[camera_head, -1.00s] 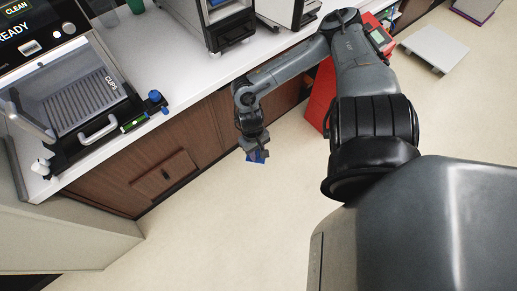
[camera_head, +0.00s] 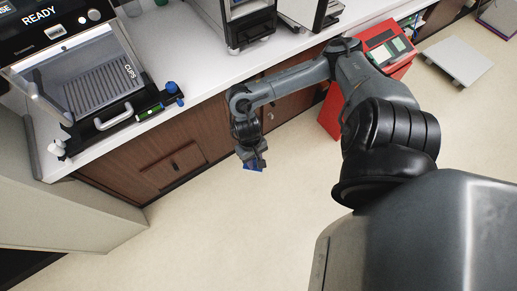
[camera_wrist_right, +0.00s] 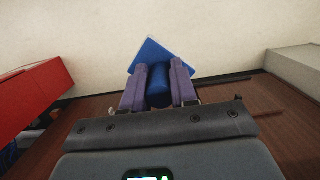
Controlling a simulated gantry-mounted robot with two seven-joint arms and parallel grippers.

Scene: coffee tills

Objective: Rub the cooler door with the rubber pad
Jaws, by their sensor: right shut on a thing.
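The rubber pad is a blue square plate (camera_wrist_right: 150,55) with a blue round grip (camera_wrist_right: 159,88). My right gripper (camera_wrist_right: 157,70) is shut on that grip, between its two purple fingers. In the head view my right gripper (camera_head: 250,155) hangs in front of the wooden counter front, and the pad (camera_head: 254,167) shows as a small blue patch below it, over open floor. The pad appears to touch nothing but the fingers. I cannot make out a cooler door with certainty in these views. My left gripper is not in view.
A machine with a clear front marked CUPS (camera_head: 100,85) and a pale handle (camera_head: 113,117) stands on the white counter (camera_head: 195,75). Brown cabinet doors (camera_head: 165,160) lie below. A red cabinet (camera_head: 333,112) stands beyond my arm. The pale floor (camera_head: 230,235) in front is clear.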

